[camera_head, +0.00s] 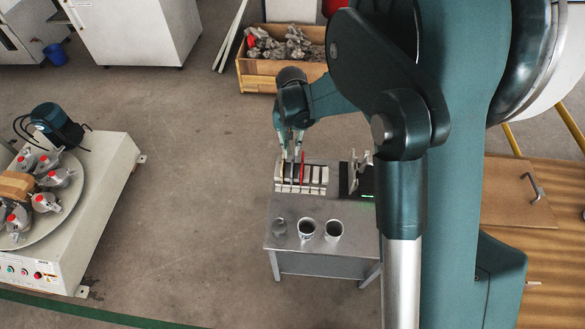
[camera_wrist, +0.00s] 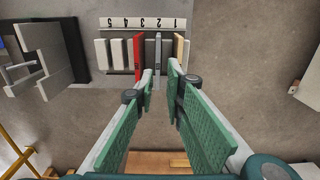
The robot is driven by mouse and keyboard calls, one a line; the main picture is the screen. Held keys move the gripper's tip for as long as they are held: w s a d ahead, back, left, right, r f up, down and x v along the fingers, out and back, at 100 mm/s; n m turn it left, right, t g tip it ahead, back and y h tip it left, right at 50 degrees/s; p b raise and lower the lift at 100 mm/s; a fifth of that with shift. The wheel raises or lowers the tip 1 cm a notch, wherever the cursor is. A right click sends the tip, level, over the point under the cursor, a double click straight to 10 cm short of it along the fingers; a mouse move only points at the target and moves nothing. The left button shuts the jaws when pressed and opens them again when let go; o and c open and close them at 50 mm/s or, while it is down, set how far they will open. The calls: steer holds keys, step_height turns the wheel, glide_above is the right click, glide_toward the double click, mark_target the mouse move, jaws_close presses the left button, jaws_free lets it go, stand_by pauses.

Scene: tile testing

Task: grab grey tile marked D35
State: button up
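A light rack (camera_head: 314,189) holds upright tiles on a grey table (camera_head: 322,254). In the wrist view the rack (camera_wrist: 143,23) has numbers 1 to 5, seen upside down. A thin grey tile (camera_wrist: 158,50) stands by number 2, between a red tile (camera_wrist: 137,55) and a beige tile (camera_wrist: 179,46). No D35 mark is readable. My gripper (camera_wrist: 161,78) is open, its fingertips apart near the grey tile's near end. I cannot tell whether they touch it. In the head view my gripper (camera_head: 291,157) points down over the rack's left part, partly hiding the tiles.
Two cups (camera_head: 306,228) (camera_head: 333,230) and a small glass (camera_head: 279,227) stand at the table's front. A dark-based device with pale plates (camera_head: 356,174) sits right of the rack. A machine with a round turntable (camera_head: 72,190) stands left. The floor between is clear.

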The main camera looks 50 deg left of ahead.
mark_target(293, 161)
steer(key=shift+f+b, duration=0.3)
steer(key=shift+f, duration=1)
steer(key=shift+d+f+b, duration=0.2)
steer(key=shift+f+b, duration=0.65)
steer(key=shift+f, duration=1.75)
steer(key=shift+c, duration=0.3)
jaws_close()
steer(key=shift+r, duration=0.1)
steer(key=shift+r+p, duration=1.2)
steer(key=shift+r, duration=3.75)
